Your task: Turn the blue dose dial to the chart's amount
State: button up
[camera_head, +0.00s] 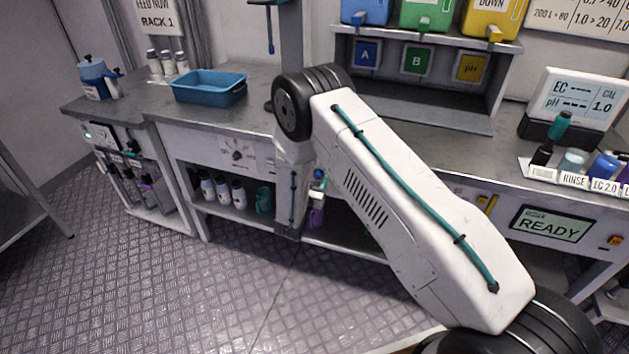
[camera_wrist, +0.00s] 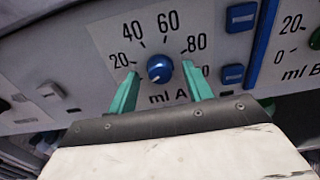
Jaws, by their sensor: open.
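The blue dose dial (camera_wrist: 160,69) sits on a white panel marked "ml A" in the wrist view. Numbers 20, 40, 60 and 80 run around it; the label at its lower right is partly covered by a finger. A pale mark on the dial seems to lie toward its lower left. My gripper (camera_wrist: 160,67) is open, with one green finger on each side of the dial and a gap to both. In the head view, my arm hides the dial and gripper. The chart (camera_head: 585,20) is at the top right, cut off by the frame; "200 L > 80" is readable.
Two blue buttons (camera_wrist: 240,17) (camera_wrist: 233,75) are right of the dial, then a "ml B" panel (camera_wrist: 296,50). In the head view are a "FEED NOW RACK 1" sign (camera_head: 160,15), a blue tray (camera_head: 209,98) and a "READY" display (camera_head: 549,224).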

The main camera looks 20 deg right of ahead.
jog(key=c, duration=0.9)
jog(key=shift+c, duration=0.2)
